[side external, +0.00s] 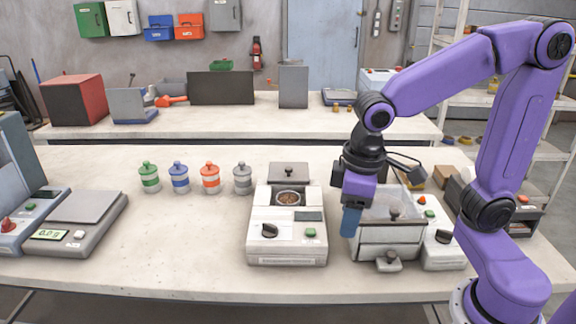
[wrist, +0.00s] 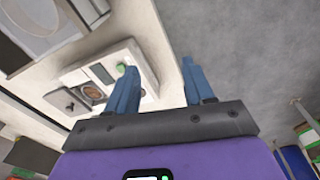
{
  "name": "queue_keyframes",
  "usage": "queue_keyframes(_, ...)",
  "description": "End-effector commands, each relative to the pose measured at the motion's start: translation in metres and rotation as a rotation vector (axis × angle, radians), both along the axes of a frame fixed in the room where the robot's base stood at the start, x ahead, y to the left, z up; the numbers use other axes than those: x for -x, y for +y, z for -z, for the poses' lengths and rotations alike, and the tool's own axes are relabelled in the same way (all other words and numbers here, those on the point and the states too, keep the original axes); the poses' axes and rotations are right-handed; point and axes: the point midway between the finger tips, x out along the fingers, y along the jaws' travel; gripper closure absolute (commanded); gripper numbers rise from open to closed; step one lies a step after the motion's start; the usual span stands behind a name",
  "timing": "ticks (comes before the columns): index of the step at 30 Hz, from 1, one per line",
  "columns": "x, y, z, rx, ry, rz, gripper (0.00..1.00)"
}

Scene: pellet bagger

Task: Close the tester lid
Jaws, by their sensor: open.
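The tester (side external: 262,252) is a pale box in the middle of the bench, with a black knob, a green button and a small dark display on its front. Its round cup (side external: 288,198) is uncovered and holds brown pellets. Its grey lid (side external: 290,172) with a small knob stands raised behind the cup. The tester also shows in the wrist view (wrist: 138,58), with the lid (wrist: 62,101) at its left end. My gripper (side external: 350,222) is right of the tester, pointing down in front of the clear-walled machine. In the wrist view its blue fingers (wrist: 160,68) are apart and empty.
The clear-walled machine (side external: 385,252) stands close to the tester's right. Several coloured-lid jars (side external: 209,178) are left of the tester. A scale (side external: 80,222) is further left. The bench (side external: 180,255) is bare between scale and tester.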

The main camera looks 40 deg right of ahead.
Motion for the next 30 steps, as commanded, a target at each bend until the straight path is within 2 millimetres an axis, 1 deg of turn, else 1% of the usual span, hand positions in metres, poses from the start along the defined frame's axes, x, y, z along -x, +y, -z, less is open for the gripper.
queue_keyframes(1,-0.024,0.004,-0.005,0.003,-0.014,0.093,0.48)
queue_keyframes(4,-0.069,0.006,-0.014,0.006,-0.048,0.284,0.48)
queue_keyframes(5,-0.082,0.005,-0.017,0.007,-0.059,0.342,0.48)
queue_keyframes(6,-0.1,0.003,-0.02,0.009,-0.073,0.42,0.48)
queue_keyframes(8,-0.127,-0.001,-0.024,0.011,-0.096,0.536,0.48)
queue_keyframes(9,-0.144,-0.005,-0.027,0.012,-0.11,0.615,0.48)
queue_keyframes(11,-0.17,-0.013,-0.031,0.013,-0.137,0.731,0.48)
queue_keyframes(12,-0.187,-0.019,-0.033,0.014,-0.153,0.812,0.48)
queue_keyframes(14,-0.211,-0.031,-0.035,0.016,-0.18,0.929,0.48)
queue_keyframes(15,-0.227,-0.039,-0.037,0.016,-0.199,1.008,0.48)
queue_keyframes(17,-0.249,-0.054,-0.039,0.017,-0.228,1.126,0.48)
queue_keyframes(18,-0.263,-0.064,-0.041,0.017,-0.247,1.201,0.48)
queue_keyframes(21,-0.29,-0.089,-0.043,0.017,-0.291,1.366,0.48)
queue_keyframes(24,-0.307,-0.108,-0.044,0.017,-0.325,1.488,0.48)
queue_keyframes(27,-0.317,-0.122,-0.045,0.016,-0.35,1.564,0.48)
queue_keyframes(30,-0.321,-0.128,-0.044,0.015,-0.36,1.596,0.48)
